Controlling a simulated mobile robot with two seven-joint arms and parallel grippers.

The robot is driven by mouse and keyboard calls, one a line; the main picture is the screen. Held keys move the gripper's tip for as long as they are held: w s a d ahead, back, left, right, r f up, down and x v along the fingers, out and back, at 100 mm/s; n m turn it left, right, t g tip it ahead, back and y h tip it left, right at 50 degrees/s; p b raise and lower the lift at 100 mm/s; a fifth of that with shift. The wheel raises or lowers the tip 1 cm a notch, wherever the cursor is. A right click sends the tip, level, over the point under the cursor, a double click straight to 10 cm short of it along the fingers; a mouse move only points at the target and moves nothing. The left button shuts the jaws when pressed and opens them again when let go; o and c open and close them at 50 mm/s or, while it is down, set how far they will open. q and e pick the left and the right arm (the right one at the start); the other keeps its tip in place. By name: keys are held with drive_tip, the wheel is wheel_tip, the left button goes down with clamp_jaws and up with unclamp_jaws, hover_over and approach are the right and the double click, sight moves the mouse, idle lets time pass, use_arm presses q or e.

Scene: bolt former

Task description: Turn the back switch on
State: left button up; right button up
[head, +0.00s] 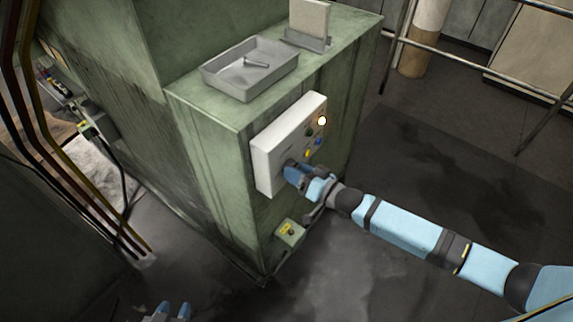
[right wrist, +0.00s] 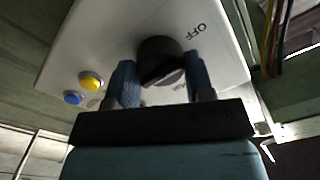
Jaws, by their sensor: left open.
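A black rotary switch (right wrist: 160,60) sits on a pale control box (right wrist: 100,40) with the printed word OFF beside it. The box also shows on the side of the green machine in the head view (head: 268,160). My right gripper (right wrist: 161,80) has one blue finger on each side of the switch knob. Whether the fingers press on the knob is unclear. In the head view my right gripper (head: 292,172) is at the box's lower part and hides the switch. My left gripper (head: 172,312) is at the bottom edge, open and away from the machine.
Yellow (right wrist: 91,82) and blue (right wrist: 73,98) buttons sit beside the switch. A grey tray (head: 225,82) stands on the green machine (head: 215,145). A small box with a yellow label (head: 290,233) is below. Metal railings (head: 470,45) stand at the upper right.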

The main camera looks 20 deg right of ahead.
drive_tip(key=m+b, duration=0.2)
drive_tip(key=m, duration=0.9)
drive_tip(key=o, duration=1.2)
drive_tip(key=shift+c, duration=0.2)
drive_tip(key=v, duration=0.8)
drive_tip(key=shift+p, duration=0.3)
